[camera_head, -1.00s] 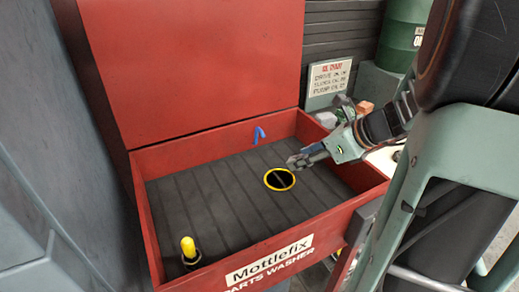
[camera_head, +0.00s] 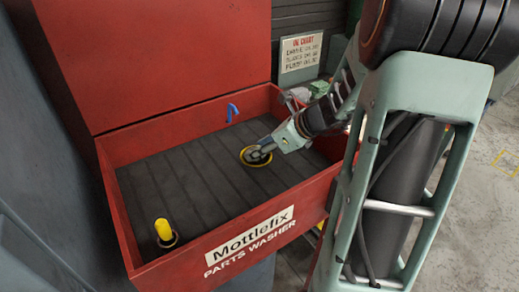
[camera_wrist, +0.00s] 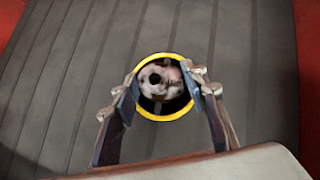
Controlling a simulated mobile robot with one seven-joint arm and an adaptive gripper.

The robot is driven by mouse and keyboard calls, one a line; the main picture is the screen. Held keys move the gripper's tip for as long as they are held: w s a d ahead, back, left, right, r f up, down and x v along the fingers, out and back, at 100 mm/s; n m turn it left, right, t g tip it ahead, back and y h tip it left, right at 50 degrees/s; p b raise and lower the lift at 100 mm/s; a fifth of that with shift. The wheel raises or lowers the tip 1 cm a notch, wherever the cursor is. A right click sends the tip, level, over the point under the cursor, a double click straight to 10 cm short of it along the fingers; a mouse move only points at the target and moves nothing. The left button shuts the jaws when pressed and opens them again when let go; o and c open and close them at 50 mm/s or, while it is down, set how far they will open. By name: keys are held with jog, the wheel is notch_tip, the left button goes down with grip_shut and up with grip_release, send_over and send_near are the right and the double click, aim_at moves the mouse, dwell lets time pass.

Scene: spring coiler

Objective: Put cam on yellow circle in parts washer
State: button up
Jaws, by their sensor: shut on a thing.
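The cam (camera_wrist: 172,80) is a mottled grey and brown metal piece with a dark round hole. My gripper (camera_wrist: 163,84) has a finger on each side of it and is shut on it. The yellow circle (camera_wrist: 161,118) is a ring around a dark round opening in the parts washer's floor. In the wrist view the cam appears inside the ring's outline; I cannot tell whether it touches the floor. In the head view my gripper (camera_head: 265,152) is over the yellow circle (camera_head: 244,160) and hides part of it and the cam. The red parts washer (camera_head: 285,205) stands with its lid up.
A yellow-capped nozzle (camera_head: 163,230) stands in the near left corner of the basin. A blue hook-shaped piece (camera_head: 232,112) is at the back wall. The red walls edge the ribbed dark floor (camera_head: 190,185), which is otherwise clear. An oil chart sign (camera_head: 301,52) stands behind.

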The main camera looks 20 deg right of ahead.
jog(key=shift+f, duration=0.2)
jog(key=o, duration=1.4)
jog(key=shift+o, duration=0.2)
jog(key=shift+r, duration=0.1)
jog(key=shift+r, duration=0.15)
jog(key=p+v, duration=0.3)
jog(key=v, duration=0.9)
